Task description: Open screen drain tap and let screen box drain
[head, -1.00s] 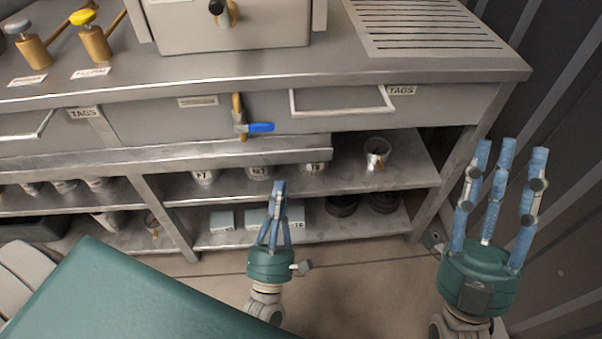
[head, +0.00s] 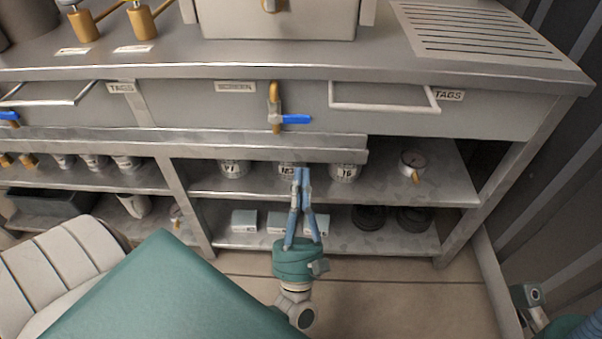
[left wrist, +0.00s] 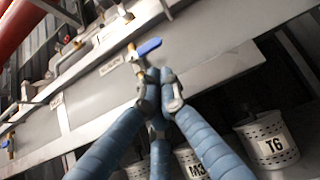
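The screen drain tap (head: 275,106) is a vertical brass tap on the front below the counter, right of a SCREEN label (head: 235,87). Its blue lever (head: 297,119) points right, crosswise to the brass body. The lever (left wrist: 149,47) also shows in the left wrist view, just beyond the fingertips. The screen box (head: 280,20) is the grey box on the counter above, cut off by the top edge. My left gripper (head: 303,172) is below the tap, apart from it, its fingertips together and empty. My right gripper (head: 575,328) barely shows at the bottom right corner.
A metal drip trough (head: 250,147) runs under the tap. Shelves below hold labelled perforated cups (head: 345,171), small boxes and dark round parts. A drawer handle (head: 385,105) juts out right of the tap. Another blue-levered tap (head: 9,117) is at the far left.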

